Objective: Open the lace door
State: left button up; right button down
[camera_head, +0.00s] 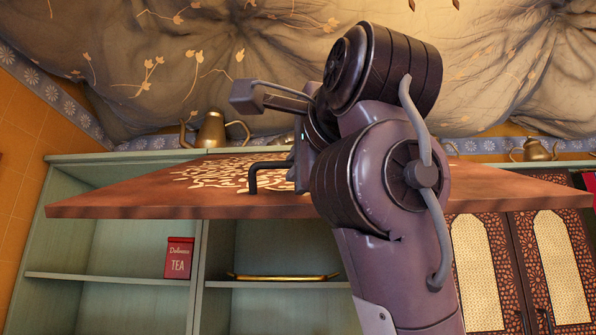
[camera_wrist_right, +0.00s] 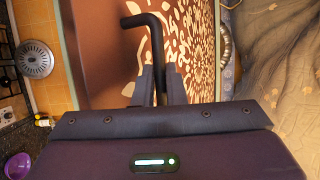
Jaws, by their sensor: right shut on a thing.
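The lace door (camera_head: 120,205) is a long reddish-brown panel with a cream lace pattern. In the head view it is seen nearly edge-on, raised out in front of the green cabinet, with open shelves showing below it. Its black bent handle (camera_head: 265,176) sticks out near the middle. My right gripper (camera_head: 298,165) is at the handle, largely hidden by my own arm. In the right wrist view, the fingers (camera_wrist_right: 158,82) are shut on the handle (camera_wrist_right: 152,28), with the lace pattern (camera_wrist_right: 190,50) behind. My left gripper is not in view.
On the cabinet shelves (camera_head: 100,278) stand a red tea tin (camera_head: 178,258) and a gold tray (camera_head: 283,277). Cabinet doors with cream panels (camera_head: 478,265) are at the lower right. Gold teapots (camera_head: 211,130) stand on top. A hob (camera_wrist_right: 8,70) shows in the wrist view.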

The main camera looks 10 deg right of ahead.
dwell(0.3)
jog(key=c, duration=1.6)
grip_release()
jog(key=shift+w+d, duration=0.1)
jog(key=shift+w, duration=0.05)
jog(key=shift+o, duration=0.5)
jog(key=shift+w, duration=0.15)
jog(key=s+b, duration=0.4)
jog(key=s, duration=0.3)
jog(key=shift+s+d+f, duration=0.25)
jog(key=shift+s+d, duration=0.15)
jog(key=shift+d, duration=0.05)
jog(key=shift+w, duration=0.1)
